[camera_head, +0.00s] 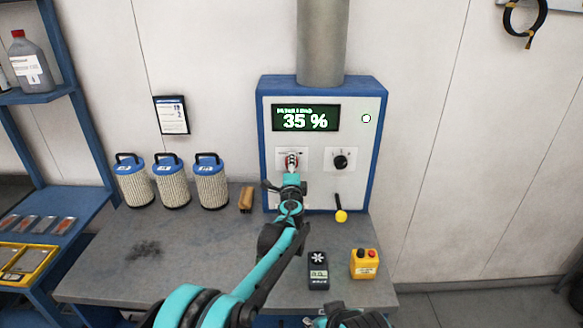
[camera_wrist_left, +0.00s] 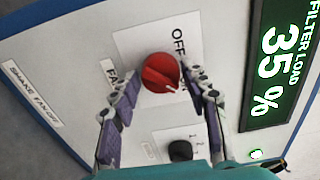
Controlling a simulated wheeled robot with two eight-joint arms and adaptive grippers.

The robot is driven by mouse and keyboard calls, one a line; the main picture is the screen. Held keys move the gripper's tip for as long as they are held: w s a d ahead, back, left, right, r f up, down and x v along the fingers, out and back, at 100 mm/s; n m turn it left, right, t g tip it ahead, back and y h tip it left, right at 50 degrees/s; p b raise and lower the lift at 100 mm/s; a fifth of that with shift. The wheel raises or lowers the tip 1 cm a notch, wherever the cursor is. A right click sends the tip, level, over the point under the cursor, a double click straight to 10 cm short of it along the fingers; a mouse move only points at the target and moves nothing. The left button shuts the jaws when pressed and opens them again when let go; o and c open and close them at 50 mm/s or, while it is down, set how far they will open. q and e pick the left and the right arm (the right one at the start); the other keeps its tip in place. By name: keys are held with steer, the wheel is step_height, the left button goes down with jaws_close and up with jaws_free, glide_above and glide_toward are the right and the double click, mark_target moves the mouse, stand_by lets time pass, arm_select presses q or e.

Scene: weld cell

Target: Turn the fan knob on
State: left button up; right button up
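The red fan knob (camera_head: 291,162) is on the lower left of the control box front, partly covered by my left gripper in the head view. In the wrist view the knob (camera_wrist_left: 160,73) sits on a white plate with the labels "FAN" and "OFF". A pale mark crosses its face. My left gripper (camera_wrist_left: 163,76) has its two fingers spread, one on each side of the knob. Whether the fingertips touch it is hard to tell. My right gripper (camera_head: 345,318) shows only in part at the bottom edge, and its fingers are not clear.
The blue-edged control box (camera_head: 362,183) has a display (camera_head: 305,118) reading 35 % and a black knob (camera_head: 341,161). A yellow-ended lever (camera_head: 341,214) hangs below. A meter (camera_head: 318,270), a yellow button box (camera_head: 364,264), a brush (camera_head: 246,199) and filters (camera_head: 170,186) stand on the bench (camera_head: 215,245).

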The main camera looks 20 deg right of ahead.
arm_select(q)
steer(key=shift+o, duration=0.4)
steer(key=v, duration=1.2)
steer(key=s+a+r+n+g+y, duration=0.1)
steer(key=s+a+n+y, duration=0.15)
steer(key=a, duration=0.65)
steer(key=s+a+n+g+y, duration=0.15)
steer(key=a+n, duration=0.25)
steer(key=a, duration=0.4)
steer(key=s+a+r+n+y, duration=0.1)
steer(key=s+a+n+y, duration=0.25)
steer(key=a, duration=0.55)
steer(key=s+a+f+n+g, duration=0.4)
steer(key=s+a+f+n, duration=0.15)
steer(key=s+a, duration=0.6)
steer(key=s+f+n+g+h, duration=0.1)
steer(key=s+f+n+g, duration=0.1)
steer(key=s, duration=0.6)
steer(key=s+f+n+g+h+b, duration=0.1)
steer(key=s+f+n+g, duration=0.1)
steer(key=s+f+n, duration=0.2)
steer(key=s+a+f, duration=0.1)
steer(key=s+f, duration=0.2)
steer(key=s, duration=0.1)
steer(key=shift+s, duration=0.35)
